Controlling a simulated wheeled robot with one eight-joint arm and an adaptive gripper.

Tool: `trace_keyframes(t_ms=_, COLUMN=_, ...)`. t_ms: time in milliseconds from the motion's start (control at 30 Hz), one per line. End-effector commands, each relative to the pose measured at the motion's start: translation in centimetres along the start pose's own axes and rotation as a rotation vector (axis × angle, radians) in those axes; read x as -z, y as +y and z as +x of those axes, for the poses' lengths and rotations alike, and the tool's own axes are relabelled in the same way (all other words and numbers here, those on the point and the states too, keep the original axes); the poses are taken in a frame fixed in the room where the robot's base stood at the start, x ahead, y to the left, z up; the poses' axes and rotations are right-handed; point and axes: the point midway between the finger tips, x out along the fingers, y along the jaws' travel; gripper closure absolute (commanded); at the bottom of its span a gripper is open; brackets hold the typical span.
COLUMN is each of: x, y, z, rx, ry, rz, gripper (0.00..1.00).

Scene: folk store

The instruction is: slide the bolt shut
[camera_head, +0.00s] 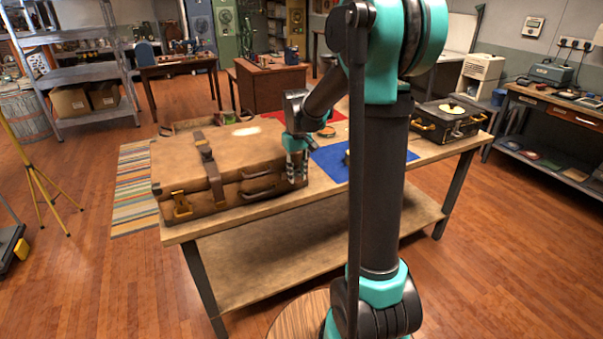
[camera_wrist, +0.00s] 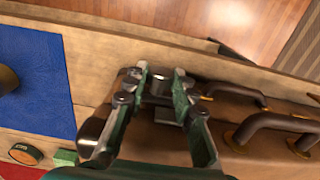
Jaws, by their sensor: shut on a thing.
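A large brown suitcase (camera_head: 180,165) lies closed on the near left of the wooden table. My gripper (camera_head: 297,168) points down at the suitcase's right front end. In the wrist view, my gripper (camera_wrist: 161,74) has its two fingers on either side of a small grey metal piece (camera_wrist: 160,88), which seems to be the bolt. The fingers hide much of it, so I cannot tell how far it is slid. Dark curved handles (camera_wrist: 270,125) sit on the suitcase beside the fingers.
The table (camera_head: 440,150) also bears a blue mat (camera_head: 331,161) close to the suitcase and a black case (camera_head: 450,118) at the far right. In the wrist view, a green block (camera_wrist: 65,157) and a round orange-rimmed item (camera_wrist: 25,154) lie near the mat.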

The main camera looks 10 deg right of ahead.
Motion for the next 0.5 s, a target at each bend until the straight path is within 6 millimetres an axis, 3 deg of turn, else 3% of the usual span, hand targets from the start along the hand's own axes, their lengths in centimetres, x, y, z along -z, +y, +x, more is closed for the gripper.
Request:
trace_keyframes(t_ms=133, x=0.0, y=-1.9, z=0.0, rx=0.000, ry=0.001, rz=-0.004, gripper=1.00)
trace_keyframes(t_ms=400, x=0.0, y=-2.1, z=0.0, rx=0.003, ry=0.001, rz=-0.002, gripper=1.00)
trace_keyframes(t_ms=433, x=0.0, y=-2.1, z=0.0, rx=0.003, ry=0.000, rz=-0.003, gripper=0.71)
trace_keyframes(t_ms=500, x=0.0, y=-2.1, z=0.0, rx=0.003, ry=0.000, rz=-0.002, gripper=0.62)
